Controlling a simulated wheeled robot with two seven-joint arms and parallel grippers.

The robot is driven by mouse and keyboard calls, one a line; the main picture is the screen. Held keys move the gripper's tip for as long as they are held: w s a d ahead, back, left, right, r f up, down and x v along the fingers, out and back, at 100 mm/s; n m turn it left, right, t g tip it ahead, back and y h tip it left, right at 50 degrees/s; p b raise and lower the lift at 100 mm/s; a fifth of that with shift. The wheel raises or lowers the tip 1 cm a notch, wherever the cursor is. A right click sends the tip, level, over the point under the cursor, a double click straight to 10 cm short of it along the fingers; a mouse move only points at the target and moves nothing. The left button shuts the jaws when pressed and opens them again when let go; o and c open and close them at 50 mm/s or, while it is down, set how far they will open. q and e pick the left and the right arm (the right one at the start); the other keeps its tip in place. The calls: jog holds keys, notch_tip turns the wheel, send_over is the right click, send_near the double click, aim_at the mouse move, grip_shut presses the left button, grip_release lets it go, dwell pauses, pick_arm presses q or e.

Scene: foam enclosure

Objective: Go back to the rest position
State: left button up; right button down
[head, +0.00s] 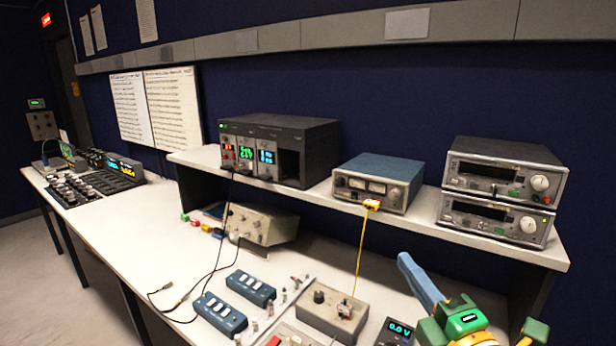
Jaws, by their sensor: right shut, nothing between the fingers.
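My right gripper (407,264) is at the lower right, above the bench. Its blue-grey fingers point up and left, and the green and cream parts of my right arm run down to the bottom edge. The gripper is shut with nothing held. It is in front of the shelf's lower opening and apart from the instruments on the shelf. My left gripper and left arm are not in view.
The white bench (130,235) carries two blue switch boxes (220,314), a grey box with a knob (331,310) and a small meter (396,331) near my right arm. Instruments (497,194) stand on the raised shelf (540,251). A yellow cable (361,250) hangs from it.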

notch_tip(320, 180, down, 16)
jog(key=d+f+m+g+h, duration=0.1)
jog(key=m+g+h, duration=0.2)
jog(key=m+g, duration=0.45)
jog(key=s+f+m+g, duration=0.8)
jog(key=s+f+m, duration=0.4)
jog(key=s+f, duration=0.7)
notch_tip(320, 180, down, 10)
jog(key=s, duration=0.2)
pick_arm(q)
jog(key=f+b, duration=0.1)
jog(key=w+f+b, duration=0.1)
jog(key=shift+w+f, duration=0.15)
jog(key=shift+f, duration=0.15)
pick_arm(e)
jog(key=s+d+f+g, duration=0.2)
jog(key=s+f, duration=1.1)
jog(key=f, duration=0.5)
jog(key=shift+s+h, duration=0.25)
jog(key=shift+h, duration=0.05)
jog(key=shift+d+n, duration=0.1)
jog(key=shift+n, duration=0.15)
